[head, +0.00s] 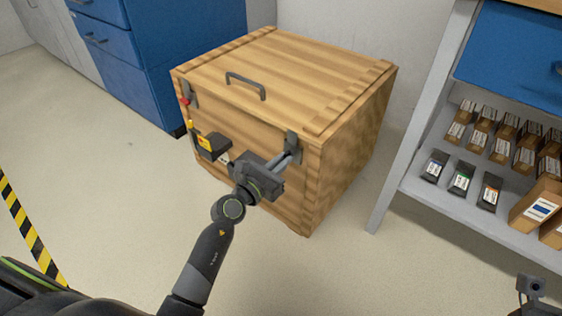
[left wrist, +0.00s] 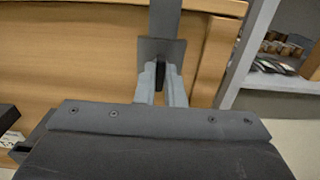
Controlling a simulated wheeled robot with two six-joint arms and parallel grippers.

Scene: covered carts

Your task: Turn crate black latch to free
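A wooden crate (head: 283,85) with a closed lid stands on the floor. The black latch (head: 292,141) is at the right end of its front, under the lid edge; in the left wrist view its dark plate (left wrist: 153,48) is upright against the wood. My left gripper (head: 289,158) is at this latch. In the left wrist view its two fingers (left wrist: 161,80) close on the latch's dark turning piece, one on each side. A second latch (head: 188,96) with a red part is at the front left. My right gripper's fingers are not visible.
A black box with a yellow part (head: 211,145) sticks out of the crate's front, left of my gripper. A handle (head: 246,84) is on the lid. Blue drawers (head: 150,60) stand behind left; a shelf (head: 465,210) with boxes stands right.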

